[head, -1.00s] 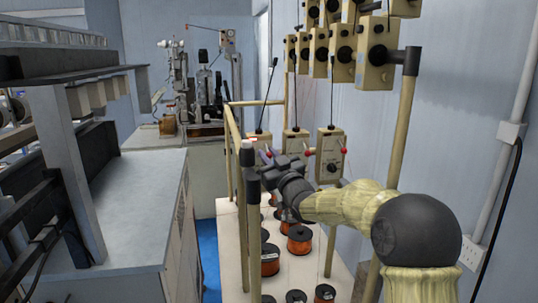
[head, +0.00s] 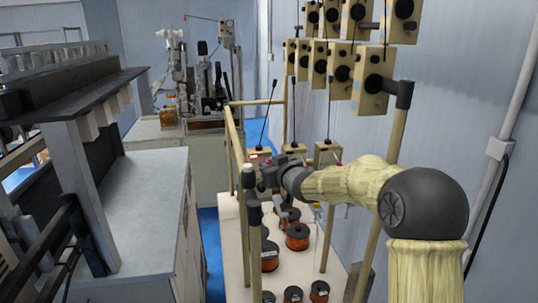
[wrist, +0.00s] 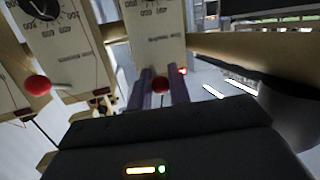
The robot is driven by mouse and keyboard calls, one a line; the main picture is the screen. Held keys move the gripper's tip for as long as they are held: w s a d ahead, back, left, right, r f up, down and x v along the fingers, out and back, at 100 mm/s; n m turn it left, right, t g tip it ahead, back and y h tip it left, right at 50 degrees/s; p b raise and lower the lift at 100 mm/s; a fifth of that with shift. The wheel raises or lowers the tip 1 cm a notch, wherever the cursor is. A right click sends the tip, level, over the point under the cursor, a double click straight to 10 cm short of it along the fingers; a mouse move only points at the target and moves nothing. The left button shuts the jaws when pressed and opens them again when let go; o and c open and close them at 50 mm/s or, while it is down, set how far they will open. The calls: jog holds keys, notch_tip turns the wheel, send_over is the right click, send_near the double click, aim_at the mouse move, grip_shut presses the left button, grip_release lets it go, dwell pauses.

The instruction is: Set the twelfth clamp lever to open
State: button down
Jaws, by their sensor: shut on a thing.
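Three beige tension boxes with dials and red-knobbed levers stand in a row on the rack in the head view: a left one (head: 259,155), a middle one (head: 294,149) and a right one (head: 328,152). My gripper (head: 257,167) is at the left box, partly hiding it. In the wrist view, the two purplish fingers of my gripper (wrist: 162,91) close around a red lever knob (wrist: 160,85) below a box face (wrist: 155,30). Another red lever knob (wrist: 37,86) shows at the left, free of the fingers. The lever's full angle is hidden.
Copper wire spools (head: 297,236) stand on the pale rack base (head: 233,255) below my arm. A wooden rail (head: 236,135) and posts surround them. More tension boxes (head: 374,80) hang above. A grey cabinet (head: 150,200) stands at the left.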

jog(key=shift+w+r+m+g+h+p, duration=0.2)
jog(key=shift+r+g+p, duration=0.35)
jog(key=shift+p, duration=1.4)
jog(key=shift+s+r+m+g+h+p, duration=0.1)
jog(key=shift+r+g+h+p, duration=0.35)
jog(key=shift+p, duration=1.5)
jog(key=shift+w+f+g+p, duration=0.15)
jog(key=shift+g+p, duration=0.35)
jog(key=shift+p, duration=0.6)
jog(key=c, duration=1.3)
grip_release()
jog(key=shift+c, duration=0.2)
